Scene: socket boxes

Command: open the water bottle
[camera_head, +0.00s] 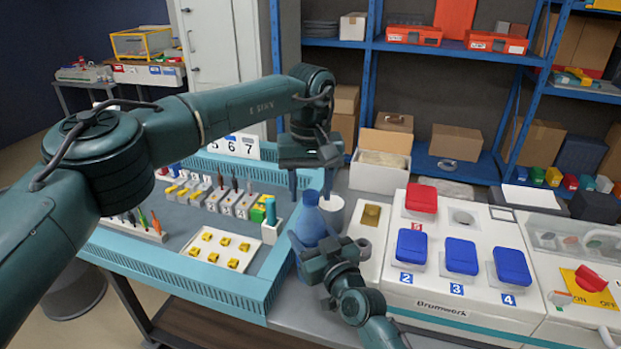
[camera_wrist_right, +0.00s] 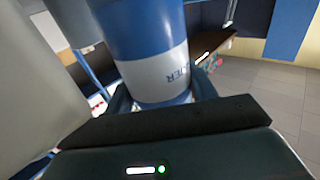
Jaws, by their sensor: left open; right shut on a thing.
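The blue water bottle (camera_head: 310,226) stands upright near the middle of the head view, its narrower top pointing up. In the right wrist view the bottle (camera_wrist_right: 140,30) fills the upper middle, with a white label band and part of a word on it. My right gripper (camera_head: 318,243) is shut on the bottle's body from the near side. My left gripper (camera_head: 311,186) points down from above, open, with one finger on each side of the bottle's top; I cannot tell whether they touch it. The cap's exact edge is unclear.
A blue tray table (camera_head: 190,277) with small parts lies to the left. A white round container (camera_head: 332,206) stands close behind the bottle. A white panel with blue and red buttons (camera_head: 460,318) is on the right. An open carton (camera_head: 378,177) sits behind.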

